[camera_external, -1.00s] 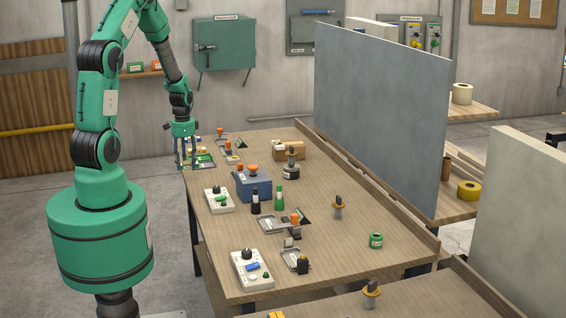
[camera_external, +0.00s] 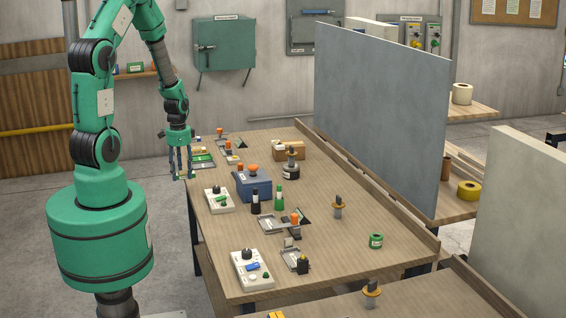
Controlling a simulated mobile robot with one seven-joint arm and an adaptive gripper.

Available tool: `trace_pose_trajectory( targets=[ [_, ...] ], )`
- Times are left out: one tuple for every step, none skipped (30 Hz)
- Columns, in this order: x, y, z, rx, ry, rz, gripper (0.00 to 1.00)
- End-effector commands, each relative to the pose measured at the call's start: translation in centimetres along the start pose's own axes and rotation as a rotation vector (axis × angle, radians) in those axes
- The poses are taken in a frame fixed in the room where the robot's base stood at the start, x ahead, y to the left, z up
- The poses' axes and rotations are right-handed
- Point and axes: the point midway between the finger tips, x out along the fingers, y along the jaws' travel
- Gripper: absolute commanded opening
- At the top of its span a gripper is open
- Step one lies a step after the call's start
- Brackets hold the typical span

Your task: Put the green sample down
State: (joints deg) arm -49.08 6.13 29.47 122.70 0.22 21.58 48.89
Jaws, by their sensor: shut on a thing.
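My gripper (camera_external: 183,175) points down at the far left edge of the table. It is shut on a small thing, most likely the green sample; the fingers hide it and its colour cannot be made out. The fingertips are around tabletop height in the picture, by the table's left edge; I cannot tell whether they are over the top or just outside it. A flat green patch (camera_external: 203,159) lies on the table just right of the fingers, among small light plates.
The wooden table (camera_external: 335,245) holds a blue box (camera_external: 254,187), a white control box (camera_external: 218,200), a green bottle (camera_external: 278,199), a black bottle (camera_external: 255,203) and a green roll (camera_external: 376,240). A grey panel (camera_external: 380,110) stands along the right side.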

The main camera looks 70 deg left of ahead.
Motion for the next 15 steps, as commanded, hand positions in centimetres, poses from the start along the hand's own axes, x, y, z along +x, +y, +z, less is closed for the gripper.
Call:
trace_pose_trajectory(
  targets=[
    [0.0, -0.2, -0.2, 0.000, 0.000, 0.000, 0.18],
    [0.1, -0.3, -0.3, 0.000, 0.000, 0.000, 0.18],
    [0.1, -0.5, -0.5, 0.000, 0.000, 0.000, 0.18],
    [0.1, -0.7, -0.6, 0.000, -0.001, 0.001, 0.18],
    [0.2, -0.9, -0.8, 0.000, -0.001, 0.001, 0.18],
    [0.2, -1.2, -1.2, 0.000, -0.001, 0.001, 0.18],
    [0.3, -1.6, -1.5, 0.000, 0.000, 0.000, 0.18],
    [0.3, -1.9, -1.8, 0.000, 0.000, 0.000, 0.18],
    [0.4, -2.3, -2.2, 0.000, 0.000, 0.000, 0.18],
    [0.5, -2.8, -2.6, 0.000, 0.000, 0.000, 0.18],
    [0.5, -3.2, -3.0, 0.000, 0.001, -0.001, 0.18],
    [0.6, -3.6, -3.5, 0.000, 0.000, 0.000, 0.18],
    [0.7, -4.0, -3.9, 0.000, 0.000, 0.000, 0.18],
    [0.7, -4.5, -4.3, 0.000, 0.000, 0.000, 0.18],
    [0.8, -5.0, -4.7, 0.000, 0.000, 0.000, 0.18]
  ],
)
